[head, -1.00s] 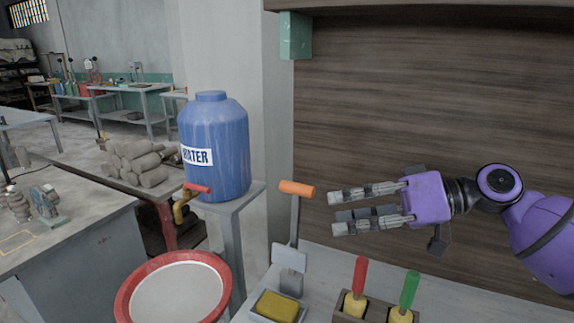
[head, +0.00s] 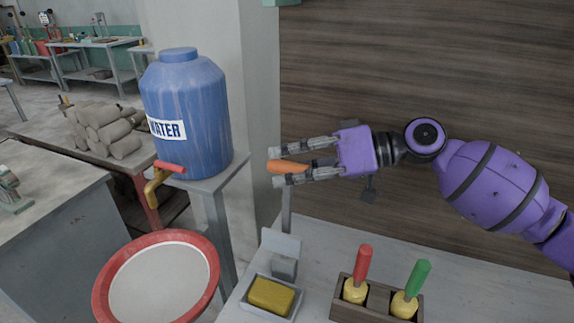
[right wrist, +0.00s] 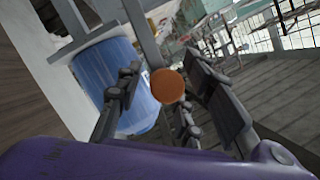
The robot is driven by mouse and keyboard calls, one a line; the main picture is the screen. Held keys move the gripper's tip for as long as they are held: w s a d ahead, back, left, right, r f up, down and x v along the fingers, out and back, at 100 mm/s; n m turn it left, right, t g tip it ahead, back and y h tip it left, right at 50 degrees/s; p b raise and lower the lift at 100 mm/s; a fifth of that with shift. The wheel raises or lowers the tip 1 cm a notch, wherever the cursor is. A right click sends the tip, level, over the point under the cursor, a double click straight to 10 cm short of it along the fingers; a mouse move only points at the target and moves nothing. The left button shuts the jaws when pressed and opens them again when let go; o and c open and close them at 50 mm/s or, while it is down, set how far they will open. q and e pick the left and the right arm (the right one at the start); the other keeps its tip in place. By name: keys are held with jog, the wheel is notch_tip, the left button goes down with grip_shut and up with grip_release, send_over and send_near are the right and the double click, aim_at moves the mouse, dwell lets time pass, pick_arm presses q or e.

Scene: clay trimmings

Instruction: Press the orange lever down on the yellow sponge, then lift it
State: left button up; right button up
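The orange lever handle (head: 284,167) tops a grey upright bar at the back of the bench. My right gripper (head: 273,166) is open, with its fingers on either side of the handle. In the right wrist view the handle's round orange end (right wrist: 167,86) sits between the spread fingers (right wrist: 168,100), with gaps visible on both sides. The yellow sponge (head: 271,295) lies in a small grey tray (head: 287,316) below. A pale grey plate (head: 281,243) stands behind and above the sponge, apart from it. My left gripper is out of view.
A wooden holder (head: 379,311) with a red-handled tool (head: 364,264) and a green-handled tool (head: 418,279) stands right of the sponge. A blue water barrel (head: 186,105) and a red-rimmed basin (head: 211,262) are at left. A wooden wall (head: 420,60) rises behind.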

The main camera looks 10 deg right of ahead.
jog(key=shift+w+a+f, duration=0.1)
jog(key=shift+w+a, duration=0.05)
jog(key=shift+a, duration=0.2)
grip_shut()
